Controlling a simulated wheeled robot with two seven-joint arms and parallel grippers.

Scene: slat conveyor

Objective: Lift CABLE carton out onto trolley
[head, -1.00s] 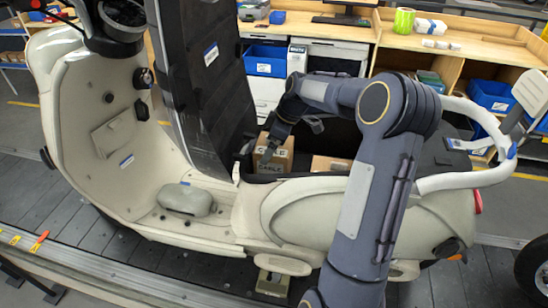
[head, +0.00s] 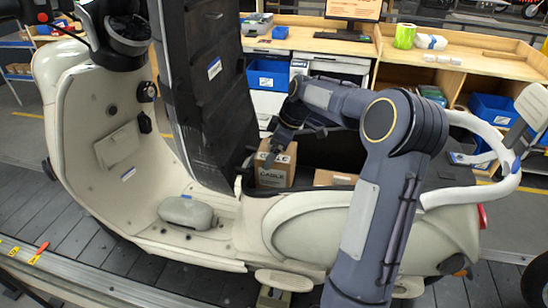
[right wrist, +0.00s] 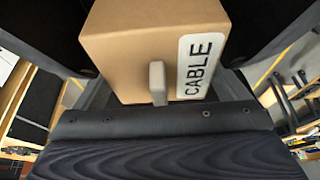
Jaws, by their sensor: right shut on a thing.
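The brown CABLE carton (head: 275,171) stands upright at the front end of the open compartment under the scooter's (head: 300,222) raised seat. Its lower part is hidden by the compartment rim. My right gripper (head: 272,148) reaches in from above and is shut on the carton. In the right wrist view, the carton (right wrist: 135,55) sits between the dark fingers, with its white CABLE label facing the camera. My left gripper is not in view. I cannot make out a trolley.
A second brown carton (head: 335,178) lies in the compartment to the right, partly behind my arm. The raised black seat (head: 210,95) stands close on the left. A white grab rail (head: 480,180) curves round the scooter's rear. Benches with blue bins (head: 268,73) stand behind.

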